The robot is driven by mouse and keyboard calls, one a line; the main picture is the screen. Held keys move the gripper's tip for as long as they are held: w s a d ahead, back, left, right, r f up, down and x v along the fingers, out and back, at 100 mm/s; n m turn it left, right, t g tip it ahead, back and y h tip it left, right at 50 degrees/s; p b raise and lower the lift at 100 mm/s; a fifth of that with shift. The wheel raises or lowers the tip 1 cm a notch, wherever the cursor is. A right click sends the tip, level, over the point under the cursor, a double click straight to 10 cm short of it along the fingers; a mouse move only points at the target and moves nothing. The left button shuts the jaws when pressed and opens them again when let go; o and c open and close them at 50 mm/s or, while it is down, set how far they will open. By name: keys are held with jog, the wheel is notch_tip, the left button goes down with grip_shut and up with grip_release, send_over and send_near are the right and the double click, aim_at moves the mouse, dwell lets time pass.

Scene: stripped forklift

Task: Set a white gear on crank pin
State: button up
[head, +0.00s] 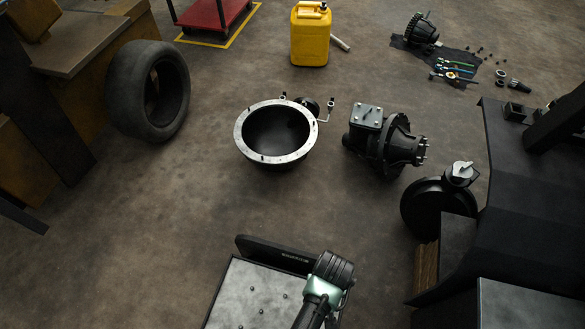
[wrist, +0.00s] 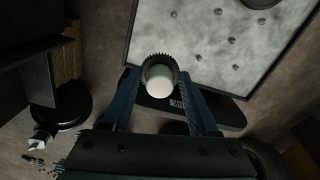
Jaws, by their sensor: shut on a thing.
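My gripper (wrist: 162,74) is shut on a gear (wrist: 160,80) in the wrist view, with a blue finger on each side. The gear shows a dark toothed rim and a pale white round middle. Beyond it lies a light grey plate (wrist: 190,35) with several small studs. The plate also shows at the bottom of the head view (head: 243,292). The gear appears over the plate's near edge; I cannot tell its height. In the head view my wrist hides the fingers and the gear. I cannot make out which stud, if any, is the crank pin.
A dark labelled bar (head: 275,253) lies along the plate's far edge. A round dark part sits at the plate's top in the wrist view (wrist: 262,2). A caster wheel (head: 438,208) and dark forklift body (head: 535,205) stand right. Open floor lies beyond the bar.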

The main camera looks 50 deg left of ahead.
aim_at(285, 296)
jog(key=s+a+f+n+b, duration=0.1)
jog(key=a+f+n, duration=0.1)
jog(key=n, duration=0.1)
jog(key=s+a+f+n+b, duration=0.1)
jog(key=s+a+f+n, duration=0.1)
jog(key=a+n, duration=0.1)
jog(key=s+a+f+n+b, duration=0.2)
jog(key=a+n, duration=0.1)
jog(key=shift+s+f, duration=0.2)
notch_tip(285, 296, down, 5)
jog(key=b, duration=0.5)
jog(key=shift+r, duration=0.1)
jog(key=shift+r, duration=0.15)
jog(key=shift+d+f, duration=0.1)
jog(key=shift+f, duration=0.1)
jog(key=shift+f+b, duration=0.45)
jog(key=shift+f, duration=0.4)
jog(key=o, duration=1.3)
jog(key=shift+o, duration=0.2)
jog(key=shift+r, duration=0.1)
